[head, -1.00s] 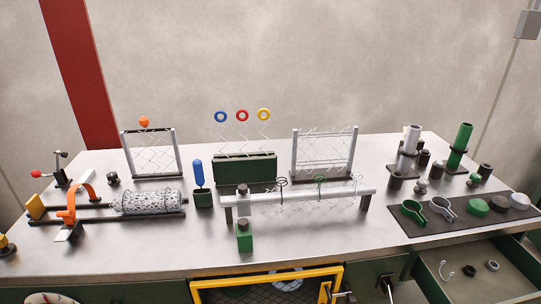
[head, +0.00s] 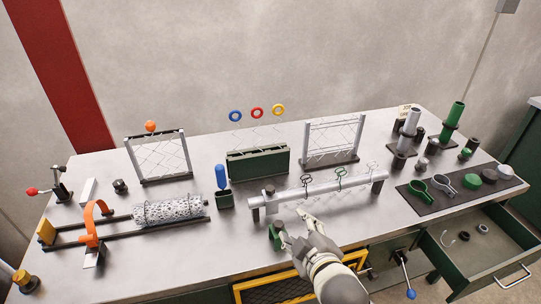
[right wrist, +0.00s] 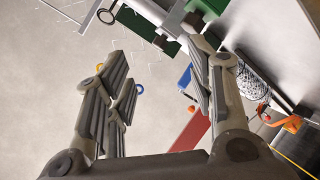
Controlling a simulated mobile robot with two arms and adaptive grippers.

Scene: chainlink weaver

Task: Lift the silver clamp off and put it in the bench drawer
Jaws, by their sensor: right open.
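The bench drawer (head: 447,268) is open at the lower right. My right gripper (head: 293,227) is open and empty over the bench's front edge, close to a green block (head: 273,237) and left of the mat. It also shows open in the right wrist view (right wrist: 158,62). My left gripper is out of view.
A horizontal pipe (head: 322,187) with dark and green clips stands behind my gripper. Small rings (head: 482,228) lie in the drawer. Upright cylinders (head: 410,125) stand behind the mat. A yellow-framed mesh panel (head: 272,290) is below the bench front.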

